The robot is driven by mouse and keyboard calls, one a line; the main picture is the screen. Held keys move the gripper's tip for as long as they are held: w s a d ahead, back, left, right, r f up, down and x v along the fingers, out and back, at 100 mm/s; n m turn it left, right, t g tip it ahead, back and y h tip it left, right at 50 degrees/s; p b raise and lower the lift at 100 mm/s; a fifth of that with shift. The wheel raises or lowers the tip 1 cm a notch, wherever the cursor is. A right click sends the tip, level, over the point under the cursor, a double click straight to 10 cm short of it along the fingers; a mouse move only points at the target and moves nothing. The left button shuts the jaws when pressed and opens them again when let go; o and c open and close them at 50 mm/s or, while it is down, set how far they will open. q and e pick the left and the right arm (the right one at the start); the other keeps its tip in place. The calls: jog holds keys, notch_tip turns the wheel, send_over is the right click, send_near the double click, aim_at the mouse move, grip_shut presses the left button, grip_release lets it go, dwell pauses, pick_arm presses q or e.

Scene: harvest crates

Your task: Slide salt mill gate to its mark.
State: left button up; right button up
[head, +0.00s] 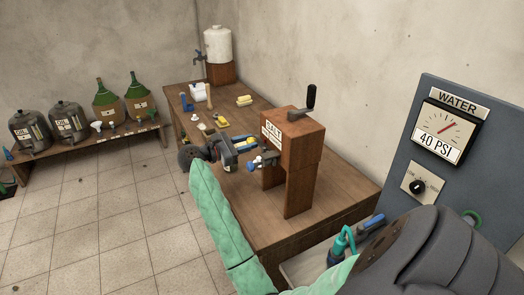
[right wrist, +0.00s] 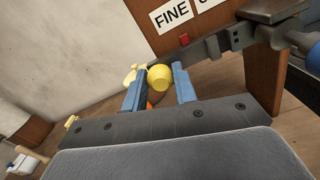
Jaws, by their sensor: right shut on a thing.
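The salt mill (head: 302,150) is a brown wooden box with a SALT label and a black crank on top, standing on the wooden bench. In the right wrist view, its dark metal gate bar (right wrist: 212,46) runs under a FINE label (right wrist: 171,16) and a second, cut-off label. A small red marker (right wrist: 184,39) sits at the bar near the right end of the FINE label. My right gripper (head: 245,142) is at the mill's left side. Its blue fingers (right wrist: 159,90) are shut on a round yellow knob (right wrist: 160,77) by the bar. My left gripper is out of view.
A blue-handled fitting (head: 264,161) is close to my right gripper on the mill's front. Small items, including a yellow block (head: 244,100), lie farther back on the bench (head: 330,205). A grey water panel (head: 425,135) stands at right.

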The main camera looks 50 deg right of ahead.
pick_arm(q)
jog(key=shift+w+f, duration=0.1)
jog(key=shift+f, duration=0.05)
pick_arm(e)
jog(key=shift+s+a, duration=0.1)
jog(key=shift+s, duration=0.05)
jog(key=shift+s+a+b, duration=0.25)
jog(key=shift+s+b, duration=0.35)
jog(key=shift+s, duration=0.3)
jog(key=shift+s+a+b, duration=0.25)
jog(key=shift+s+b, duration=0.35)
jog(key=shift+s, duration=0.25)
jog(key=o, duration=1)
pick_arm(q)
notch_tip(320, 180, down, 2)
pick_arm(e)
jog(key=shift+o, duration=0.2)
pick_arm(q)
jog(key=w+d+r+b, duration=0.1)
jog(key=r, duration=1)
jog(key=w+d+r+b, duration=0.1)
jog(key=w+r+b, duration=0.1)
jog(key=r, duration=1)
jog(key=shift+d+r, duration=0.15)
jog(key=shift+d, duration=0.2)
pick_arm(e)
send_near(261, 146)
jog(key=shift+a+r, duration=0.2)
jog(key=shift+a, duration=0.45)
